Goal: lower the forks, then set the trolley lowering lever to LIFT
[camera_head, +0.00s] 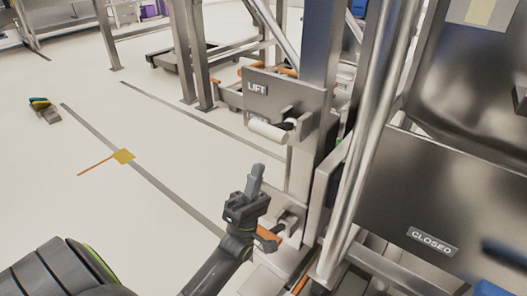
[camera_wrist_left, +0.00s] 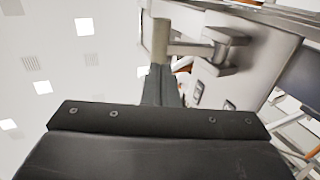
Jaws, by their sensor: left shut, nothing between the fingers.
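The lowering lever has a pale cylindrical handle (camera_head: 267,129) on a steel plate (camera_head: 300,98) fixed to the trolley post. The plate carries a LIFT label (camera_head: 257,89) at the top; a second label below it is mostly covered by the handle, which sits at that lower level. My left gripper (camera_head: 257,169) is shut and empty, pointing up, below the handle in the picture. In the left wrist view the handle (camera_wrist_left: 161,38) stands just beyond the shut fingertips (camera_wrist_left: 159,72); I cannot tell whether they touch. My right gripper is not in view.
A steel bin with a CLOSED label (camera_head: 432,241) stands at the right, behind a bright vertical tube (camera_head: 364,150). Metal frames stand at the back. The pale floor at left is open, with grey lines, a yellow marker (camera_head: 123,156) and a small object (camera_head: 43,109).

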